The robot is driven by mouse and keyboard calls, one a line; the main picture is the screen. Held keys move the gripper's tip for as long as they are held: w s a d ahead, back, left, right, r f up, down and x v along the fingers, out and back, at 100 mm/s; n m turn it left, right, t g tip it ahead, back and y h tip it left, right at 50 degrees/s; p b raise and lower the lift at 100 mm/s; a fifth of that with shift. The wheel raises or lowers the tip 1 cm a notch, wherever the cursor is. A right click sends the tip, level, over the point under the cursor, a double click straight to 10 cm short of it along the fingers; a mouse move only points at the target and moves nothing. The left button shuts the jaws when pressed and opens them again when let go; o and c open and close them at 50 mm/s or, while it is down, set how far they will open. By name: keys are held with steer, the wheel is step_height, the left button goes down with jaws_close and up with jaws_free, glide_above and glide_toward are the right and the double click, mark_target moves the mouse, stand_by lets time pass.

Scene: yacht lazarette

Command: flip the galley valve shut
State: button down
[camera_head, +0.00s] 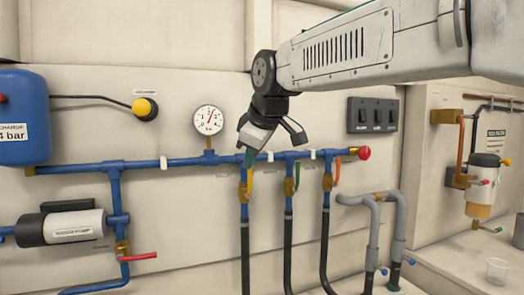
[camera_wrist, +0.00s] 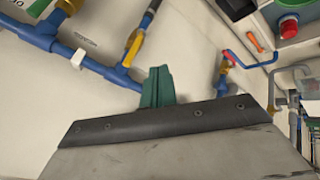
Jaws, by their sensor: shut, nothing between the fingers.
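Three small lever valves hang in a row below the blue pipe: the left one has a yellow lever (camera_head: 249,182), the middle one a green lever (camera_head: 297,175), the right one an orange lever (camera_head: 337,172). All three levers lie roughly along their downward pipes. The tags by them are too small to read, so I cannot tell which is the galley valve. My gripper (camera_head: 249,158) is shut and empty, its green fingertips in front of the top of the left valve; contact is unclear. In the wrist view the closed green fingertips (camera_wrist: 157,88) show near a blue pipe and a yellow valve body (camera_wrist: 133,47).
A pressure gauge (camera_head: 209,120) stands above the blue pipe (camera_head: 180,162). A red knob (camera_head: 364,153) ends it at right. A switch panel (camera_head: 373,115) is above. A pump (camera_head: 73,227) with a red-lever valve (camera_head: 138,256) is at lower left. Grey pipes (camera_head: 374,225) stand at lower right.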

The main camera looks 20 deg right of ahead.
mark_target(249, 181)
steer(key=w+d+f, duration=0.2)
steer(key=w+f, duration=0.2)
steer(key=w, duration=0.2)
steer(key=shift+w+f, duration=0.25)
steer(key=shift+w, duration=0.1)
steer(key=shift+d, duration=0.1)
